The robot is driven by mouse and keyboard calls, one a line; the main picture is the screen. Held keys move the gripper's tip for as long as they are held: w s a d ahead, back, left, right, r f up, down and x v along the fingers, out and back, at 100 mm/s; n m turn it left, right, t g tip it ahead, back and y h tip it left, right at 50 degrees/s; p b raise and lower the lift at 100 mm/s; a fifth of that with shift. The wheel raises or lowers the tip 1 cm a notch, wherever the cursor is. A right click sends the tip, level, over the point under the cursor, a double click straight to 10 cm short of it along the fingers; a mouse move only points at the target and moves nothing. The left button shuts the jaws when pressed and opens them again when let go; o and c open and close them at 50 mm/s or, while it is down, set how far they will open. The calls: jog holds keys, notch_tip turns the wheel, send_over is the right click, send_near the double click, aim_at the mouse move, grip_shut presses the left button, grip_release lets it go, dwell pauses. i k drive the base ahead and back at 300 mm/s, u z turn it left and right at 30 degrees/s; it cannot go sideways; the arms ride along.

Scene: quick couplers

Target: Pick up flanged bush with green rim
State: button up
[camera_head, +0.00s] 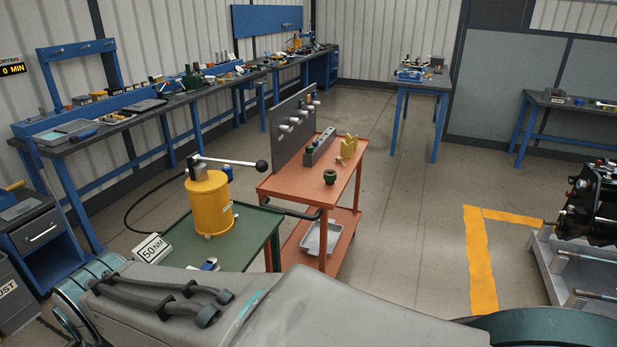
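A small dark flanged piece with a green rim (330,177) stands on the top of the orange cart (290,187), near its front right part. It looks like the flanged bush and stands clear of the other pieces. My arm crosses the bottom of the view, but my gripper is out of view. Whether it holds anything cannot be seen.
A grey upright panel with pegs (292,125), a long grey block (319,148) and a yellow holder (348,147) stand on the cart. A green table (262,228) with a yellow cylinder and lever (208,205) is to the left. Floor right of the cart is clear.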

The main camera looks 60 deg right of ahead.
aim_at(330, 176)
jog(key=z, duration=3.45)
jog(key=k, duration=1.05)
jog(key=u, duration=0.95)
jog(key=i, duration=1)
jog(key=u, duration=0.05)
jog(key=k, duration=0.3)
jog(key=z, duration=0.05)
